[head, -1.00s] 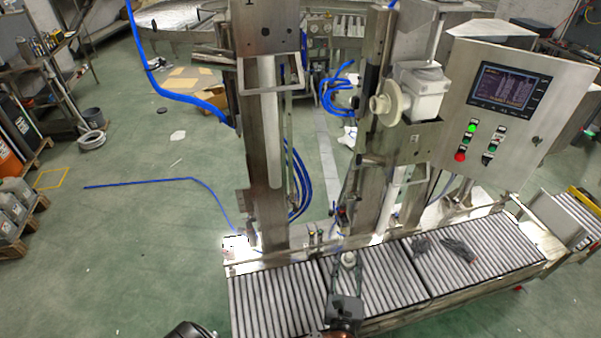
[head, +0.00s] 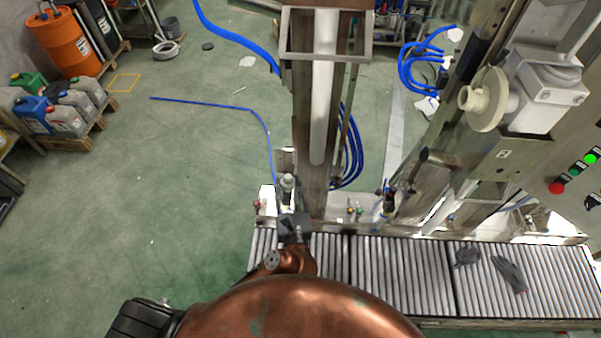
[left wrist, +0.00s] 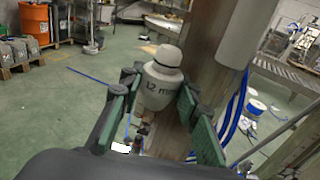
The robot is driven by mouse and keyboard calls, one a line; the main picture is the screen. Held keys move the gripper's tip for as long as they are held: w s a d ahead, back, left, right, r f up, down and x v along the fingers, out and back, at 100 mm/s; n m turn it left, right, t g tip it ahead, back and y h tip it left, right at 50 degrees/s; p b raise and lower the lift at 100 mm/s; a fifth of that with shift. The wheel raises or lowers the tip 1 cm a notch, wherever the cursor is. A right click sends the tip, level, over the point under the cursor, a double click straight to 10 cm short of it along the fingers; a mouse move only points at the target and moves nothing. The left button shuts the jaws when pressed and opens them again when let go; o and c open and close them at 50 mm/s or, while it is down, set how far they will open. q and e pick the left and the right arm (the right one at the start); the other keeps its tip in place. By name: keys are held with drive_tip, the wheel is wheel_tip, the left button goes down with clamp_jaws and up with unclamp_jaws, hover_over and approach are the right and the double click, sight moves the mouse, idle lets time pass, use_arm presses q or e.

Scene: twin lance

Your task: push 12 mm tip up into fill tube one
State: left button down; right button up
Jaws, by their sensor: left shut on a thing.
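The 12 mm tip (head: 287,182) is a pale grey stepped nozzle. In the left wrist view the tip (left wrist: 162,75) is upright, and its "12 m" lettering shows. My left gripper (head: 290,208) is shut on it, with a green-padded finger on each side in the left wrist view (left wrist: 160,98). The white fill tube (head: 321,100) hangs in front of the left steel column; it also shows in the left wrist view (left wrist: 246,35). The tip is apart from the tube's lower end, lower and to its left in the head view. My right gripper is not in view.
A roller conveyor (head: 400,275) runs below, with dark gloves (head: 510,273) on it. Blue hoses (head: 352,160) hang beside the column. A filler head with a cream flange (head: 487,98) stands at right. The green floor at left is open.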

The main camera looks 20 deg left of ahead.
use_arm(q)
drive_tip(key=w+d+f+m+h+b, duration=0.2)
drive_tip(key=w+d+f+h+b, duration=0.15)
drive_tip(key=w+d+f, duration=0.4)
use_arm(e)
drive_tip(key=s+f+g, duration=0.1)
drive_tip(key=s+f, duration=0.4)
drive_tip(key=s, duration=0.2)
use_arm(q)
drive_tip(key=shift+t, duration=0.4)
drive_tip(key=r+p, duration=0.1)
drive_tip(key=p, duration=0.1)
drive_tip(key=w+r+p, duration=0.1)
drive_tip(key=r+p, duration=0.1)
drive_tip(key=a+r+p, duration=0.1)
drive_tip(key=r+p, duration=0.1)
drive_tip(key=shift+w, duration=0.35)
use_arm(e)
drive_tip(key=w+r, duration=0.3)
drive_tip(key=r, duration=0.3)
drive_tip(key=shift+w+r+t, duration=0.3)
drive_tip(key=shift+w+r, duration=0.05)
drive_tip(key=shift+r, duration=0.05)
use_arm(q)
drive_tip(key=shift+p, duration=0.4)
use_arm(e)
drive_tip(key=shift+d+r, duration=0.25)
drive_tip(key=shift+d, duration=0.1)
